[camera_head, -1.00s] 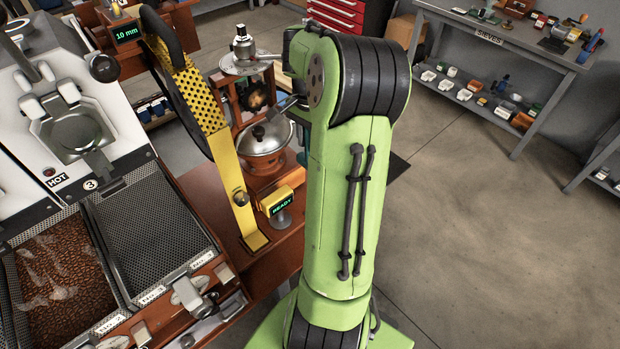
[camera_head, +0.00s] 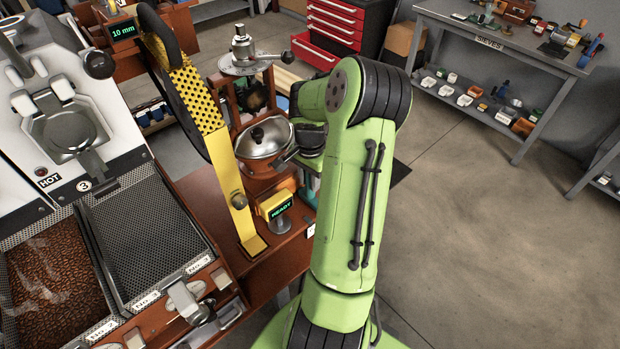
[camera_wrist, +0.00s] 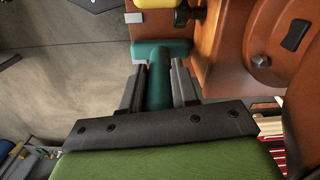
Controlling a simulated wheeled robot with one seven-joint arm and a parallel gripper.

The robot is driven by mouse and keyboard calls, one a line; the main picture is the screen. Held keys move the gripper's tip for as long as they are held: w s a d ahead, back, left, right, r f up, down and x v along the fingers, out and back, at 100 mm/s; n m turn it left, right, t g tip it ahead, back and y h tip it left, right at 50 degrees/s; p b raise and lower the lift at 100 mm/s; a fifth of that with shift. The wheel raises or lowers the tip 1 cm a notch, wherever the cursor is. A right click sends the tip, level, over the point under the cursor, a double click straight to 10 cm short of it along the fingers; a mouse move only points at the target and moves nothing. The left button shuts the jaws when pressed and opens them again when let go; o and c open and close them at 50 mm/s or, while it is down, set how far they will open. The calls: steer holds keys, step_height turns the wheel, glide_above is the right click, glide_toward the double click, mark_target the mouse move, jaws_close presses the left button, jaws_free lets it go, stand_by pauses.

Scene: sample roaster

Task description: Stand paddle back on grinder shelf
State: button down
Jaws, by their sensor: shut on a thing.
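A teal paddle with a rounded handle and a wider cross end (camera_wrist: 160,50) shows in the wrist view. My gripper (camera_wrist: 158,88) is shut on its handle, one finger on each side. The wide end lies close beside an orange-brown wooden edge (camera_wrist: 206,45); I cannot tell if they touch. In the head view the grinder (camera_head: 262,140), with a metal dome lid and top crank, stands on a red-brown wooden shelf (camera_head: 272,268). My gripper is at its right side, mostly hidden by my green arm. A thin teal strip shows below the wrist there.
The roaster trays (camera_head: 150,235) fill the left. A sieve bench (camera_head: 500,45) and a red drawer cabinet (camera_head: 335,25) are behind. Open floor lies to the right.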

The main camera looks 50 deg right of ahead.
steer(key=shift+f, duration=0.2)
steer(key=c, duration=0.8)
jaws_free()
steer(key=shift+c, duration=0.2)
step_height(320, 180, up, 12)
steer(key=shift+r+p, duration=0.25)
steer(key=shift+p, duration=0.8)
